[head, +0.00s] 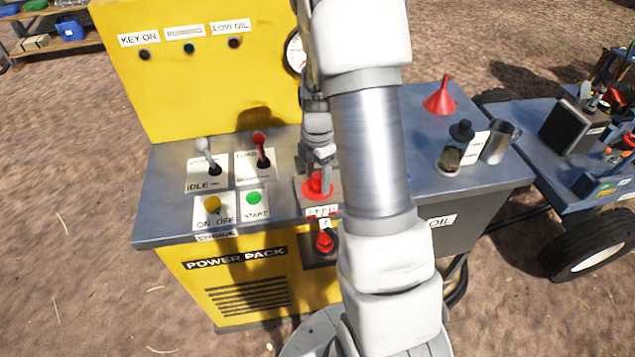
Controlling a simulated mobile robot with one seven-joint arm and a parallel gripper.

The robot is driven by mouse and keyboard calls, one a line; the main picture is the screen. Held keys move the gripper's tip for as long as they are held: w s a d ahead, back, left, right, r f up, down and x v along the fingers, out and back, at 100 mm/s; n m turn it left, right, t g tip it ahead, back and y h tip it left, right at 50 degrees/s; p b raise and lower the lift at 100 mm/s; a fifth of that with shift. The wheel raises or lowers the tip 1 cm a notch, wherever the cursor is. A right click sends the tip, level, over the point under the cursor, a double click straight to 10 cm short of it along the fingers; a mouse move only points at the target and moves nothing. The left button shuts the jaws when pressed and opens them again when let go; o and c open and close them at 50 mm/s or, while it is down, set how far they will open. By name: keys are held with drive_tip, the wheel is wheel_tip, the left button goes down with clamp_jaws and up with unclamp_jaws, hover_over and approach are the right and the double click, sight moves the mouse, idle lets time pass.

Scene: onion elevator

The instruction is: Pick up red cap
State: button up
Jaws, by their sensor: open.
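A round red cap (316,187) sits on a small plate on the grey top of the yellow power pack, just behind a white label. My gripper (324,168) points down right above the cap, its fingers close to the cap's raised middle. The jaws are open and hold nothing that I can see. Whether the fingers touch the cap cannot be told. My arm covers the top just to the right of the cap.
Two levers, one white (207,153) and one red (260,148), stand left of the cap. A red knob (324,242) is on the front face below. A red funnel (440,97), dark bottle (457,148) and metal cup (499,142) stand on the right.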

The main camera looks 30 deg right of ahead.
drive_tip(key=shift+c, duration=0.2)
clamp_jaws()
drive_tip(key=shift+r, duration=0.6)
drive_tip(key=r, duration=0.2)
drive_tip(key=d+r, duration=0.1)
drive_tip(key=shift+s+r, duration=0.35)
drive_tip(key=shift+s, duration=0.05)
drive_tip(key=s+d+r, duration=0.6)
drive_tip(key=d, duration=0.2)
drive_tip(key=shift+s, duration=0.4)
